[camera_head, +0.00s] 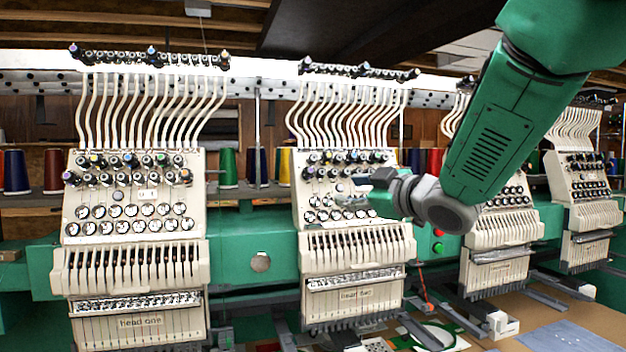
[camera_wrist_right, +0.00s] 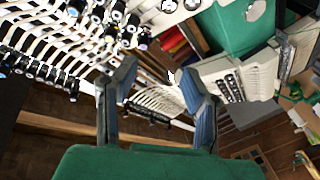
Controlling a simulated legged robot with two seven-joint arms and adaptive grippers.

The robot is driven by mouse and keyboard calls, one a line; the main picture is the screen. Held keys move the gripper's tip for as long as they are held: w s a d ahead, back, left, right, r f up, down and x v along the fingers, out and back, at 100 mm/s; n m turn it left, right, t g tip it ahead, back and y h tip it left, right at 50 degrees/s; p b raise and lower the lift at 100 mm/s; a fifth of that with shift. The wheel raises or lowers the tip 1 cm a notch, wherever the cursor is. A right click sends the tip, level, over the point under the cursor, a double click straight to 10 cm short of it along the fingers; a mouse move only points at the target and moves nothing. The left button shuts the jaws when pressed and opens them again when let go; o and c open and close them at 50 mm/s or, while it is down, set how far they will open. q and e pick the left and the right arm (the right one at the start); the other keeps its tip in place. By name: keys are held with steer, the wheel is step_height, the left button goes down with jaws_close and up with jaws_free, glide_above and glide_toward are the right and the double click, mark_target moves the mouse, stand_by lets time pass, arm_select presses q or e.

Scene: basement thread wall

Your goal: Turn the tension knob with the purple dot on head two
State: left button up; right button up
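Head two (camera_head: 355,293), a cream panel with its name on the lower plate, stands in the middle of the head view. Rows of dark tension knobs (camera_head: 338,157) with small coloured dots run across its upper part. The dots are too small to tell which is purple. My right gripper (camera_head: 362,190) is in front of the right side of head two, just below the knob rows, and hides part of the panel. In the right wrist view, my right gripper (camera_wrist_right: 154,78) is open, with nothing held between its blue-grey fingers. Dark knobs (camera_wrist_right: 118,18) show beyond its fingers at upper left. My left gripper is out of view.
Head one (camera_head: 140,322) stands at left with similar knobs. More heads (camera_head: 503,228) stand at right, partly behind my arm. White thread tubes (camera_head: 348,112) rise above head two. Thread cones (camera_head: 228,168) stand on the shelf behind. A green button (camera_head: 438,247) sits right of head two.

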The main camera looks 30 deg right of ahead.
mark_target(311, 171)
steer(key=shift+n+t, duration=0.3)
steer(key=w+r, duration=0.1)
steer(key=w, duration=0.3)
steer(key=w+r+p, duration=0.1)
steer(key=w, duration=0.3)
steer(key=w+r, duration=0.1)
steer(key=w, duration=0.3)
steer(key=shift+a, duration=0.3)
steer(key=shift+w+a, duration=0.15)
steer(key=shift+w, duration=0.6)
jaws_close()
